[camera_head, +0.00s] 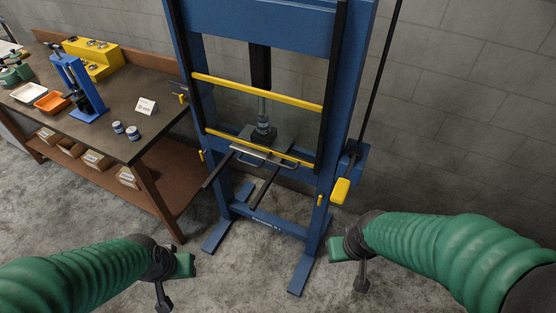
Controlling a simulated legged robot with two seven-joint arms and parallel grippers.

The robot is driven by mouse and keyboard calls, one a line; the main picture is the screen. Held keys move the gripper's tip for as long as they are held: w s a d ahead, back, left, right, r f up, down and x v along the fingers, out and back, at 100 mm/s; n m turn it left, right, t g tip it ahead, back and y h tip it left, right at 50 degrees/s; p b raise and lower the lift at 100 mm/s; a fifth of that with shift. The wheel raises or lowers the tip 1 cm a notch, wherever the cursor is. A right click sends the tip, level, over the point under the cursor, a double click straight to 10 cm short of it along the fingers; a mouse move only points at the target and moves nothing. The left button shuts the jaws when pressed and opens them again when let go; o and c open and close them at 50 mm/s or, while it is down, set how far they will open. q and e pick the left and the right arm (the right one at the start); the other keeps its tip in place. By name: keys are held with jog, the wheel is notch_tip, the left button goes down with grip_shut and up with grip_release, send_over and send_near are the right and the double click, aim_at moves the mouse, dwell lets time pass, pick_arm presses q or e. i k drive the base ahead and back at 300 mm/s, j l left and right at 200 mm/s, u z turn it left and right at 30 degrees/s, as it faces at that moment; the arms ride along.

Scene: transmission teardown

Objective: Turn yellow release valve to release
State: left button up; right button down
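A tall blue press frame (329,133) stands in the middle of the view against the wall. A thick yellow handle (341,190) hangs at its right post, below a blue box (352,162) with a long black lever. A smaller yellow piece (320,200) sits just left of it on the post. I cannot tell for sure which yellow part is the release valve. My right gripper (353,267) is below the yellow handle, apart from it. My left gripper (174,283) is at the lower left, away from the press. Both look empty; their finger gaps are unclear.
A dark workbench (110,131) stands at left with a small blue press (77,88), yellow blocks (92,56), an orange tray (52,102) and a white tray (28,92). Yellow bars (258,92) cross the press frame. The blue feet (301,277) reach forward.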

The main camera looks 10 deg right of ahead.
aim_at(183, 98)
jog(key=i+j, duration=0.2)
jog(key=j, duration=0.2)
jog(key=i+j, duration=0.15)
jog(key=j, duration=0.25)
jog(key=i+j, duration=0.2)
jog(key=j, duration=0.2)
jog(key=i+j, duration=0.15)
jog(key=j, duration=0.25)
jog(key=i+j, duration=0.2)
jog(key=j, duration=0.2)
jog(key=i+j, duration=0.15)
jog(key=j, duration=0.25)
jog(key=i+j, duration=0.2)
jog(key=j, duration=0.15)
jog(key=i+j, duration=0.15)
jog(key=j, duration=0.25)
